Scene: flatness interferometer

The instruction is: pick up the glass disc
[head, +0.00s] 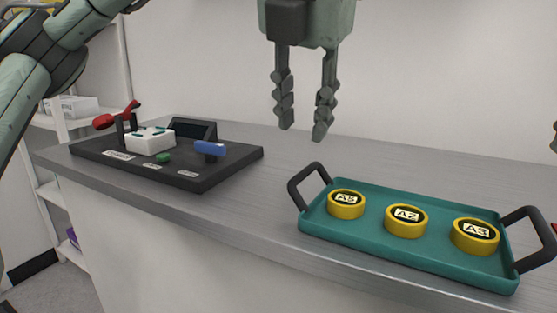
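Three round yellow-rimmed pieces with black tops and white labels sit in a row in a teal tray (395,258). The left one (346,204) has a label hard to read, perhaps A1; the middle one (406,221) reads A2 and the right one (475,236) reads A3. I cannot tell whether any of these is the glass disc; no bare clear disc shows. My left gripper (304,132) hangs fingers down, open and empty, above the bench, behind and above the tray's left end. My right gripper cannot be made out.
The tray's black handles stand up at both ends. On the grey bench (275,152), a black instrument base (220,171) at left carries a white block (150,141), red lever, blue handle (210,148), green button and dark screen. Bare bench separates it from the tray.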

